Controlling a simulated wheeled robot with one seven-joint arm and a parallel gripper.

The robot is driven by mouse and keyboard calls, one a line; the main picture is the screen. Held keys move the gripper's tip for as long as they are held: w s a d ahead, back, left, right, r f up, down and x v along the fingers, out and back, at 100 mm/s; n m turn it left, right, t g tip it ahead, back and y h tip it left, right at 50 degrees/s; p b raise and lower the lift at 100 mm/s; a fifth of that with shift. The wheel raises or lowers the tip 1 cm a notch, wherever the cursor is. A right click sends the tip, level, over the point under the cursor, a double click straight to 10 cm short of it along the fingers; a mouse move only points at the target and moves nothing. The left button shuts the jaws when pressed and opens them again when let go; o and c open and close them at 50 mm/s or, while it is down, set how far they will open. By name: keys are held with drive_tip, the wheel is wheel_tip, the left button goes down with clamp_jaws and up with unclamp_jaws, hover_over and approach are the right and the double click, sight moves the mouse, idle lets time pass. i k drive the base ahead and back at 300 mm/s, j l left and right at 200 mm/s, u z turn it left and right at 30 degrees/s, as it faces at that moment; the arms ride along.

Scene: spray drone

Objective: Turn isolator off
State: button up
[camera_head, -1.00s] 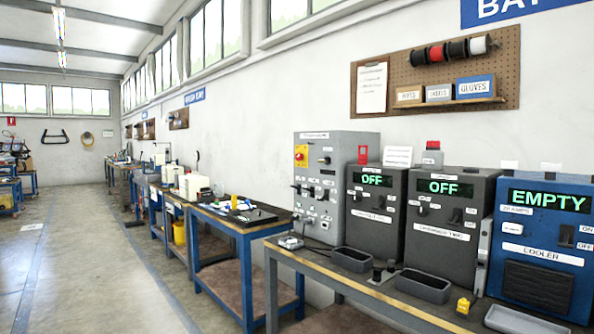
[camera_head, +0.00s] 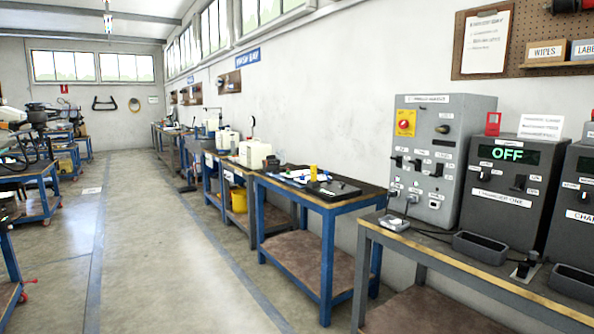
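A grey power panel (camera_head: 433,160) stands at the left end of the grey bench, against the wall. On its upper left is a red rotary knob on a yellow plate (camera_head: 405,123), which looks like the isolator. Its exact position is too small to read. Below it are several dark switches (camera_head: 416,163) and sockets with plugs. My gripper does not show in this view.
A dark charger (camera_head: 500,187) reading "OFF" stands right of the panel, with a grey tray (camera_head: 480,247) in front. The grey bench (camera_head: 450,262) fills the lower right. A blue table (camera_head: 325,212) stands left of it. The floor aisle (camera_head: 160,240) is clear.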

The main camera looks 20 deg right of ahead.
sight(403, 124)
drive_tip(key=i+u, duration=0.15)
drive_tip(key=i, duration=1.65)
